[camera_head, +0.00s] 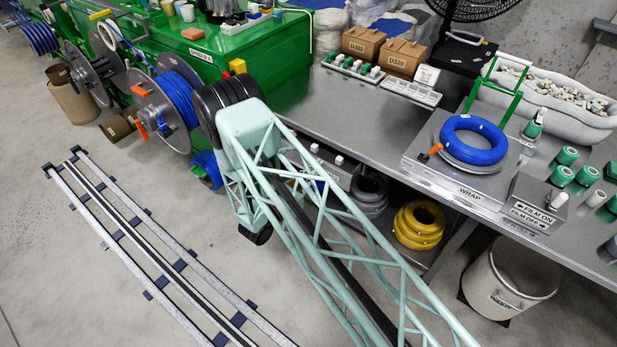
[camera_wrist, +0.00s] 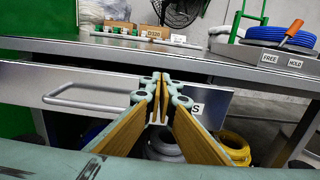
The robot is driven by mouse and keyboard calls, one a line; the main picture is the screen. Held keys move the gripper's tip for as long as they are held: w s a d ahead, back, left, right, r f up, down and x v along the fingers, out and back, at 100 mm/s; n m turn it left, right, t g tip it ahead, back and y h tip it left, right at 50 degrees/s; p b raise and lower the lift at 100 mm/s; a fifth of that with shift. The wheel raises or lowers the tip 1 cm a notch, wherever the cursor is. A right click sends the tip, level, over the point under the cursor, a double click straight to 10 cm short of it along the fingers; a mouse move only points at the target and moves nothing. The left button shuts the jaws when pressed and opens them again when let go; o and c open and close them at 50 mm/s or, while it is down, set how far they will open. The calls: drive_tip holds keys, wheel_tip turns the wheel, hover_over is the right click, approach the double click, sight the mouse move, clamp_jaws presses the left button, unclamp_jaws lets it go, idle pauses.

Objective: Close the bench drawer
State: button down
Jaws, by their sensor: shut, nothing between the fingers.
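The bench drawer (camera_head: 338,172) sits below the grey bench top in the head view, partly hidden by my arm. It stands out from under the bench edge, and small white-topped items show inside it. In the wrist view its grey front panel (camera_wrist: 30,85) spans the left and middle, with a bar handle (camera_wrist: 85,104) on the left. A label on the panel is mostly hidden by my fingers; only an "S" shows. My gripper (camera_wrist: 160,80) is shut and empty, its tips in front of the panel, right of the handle. I cannot tell whether they touch it. The head view hides my gripper.
The bench top (camera_head: 350,110) carries boxes and a blue cable coil (camera_head: 474,139) on the wrap stand. Under the bench lie a yellow coil (camera_head: 419,224) and grey coils (camera_head: 369,195). A waste bin (camera_head: 510,282) stands at right. Floor rails (camera_head: 150,240) lie at left.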

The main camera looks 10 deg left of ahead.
drive_tip(key=shift+x, duration=2.35)
drive_tip(key=p+v, duration=0.1)
drive_tip(key=v, duration=1.3)
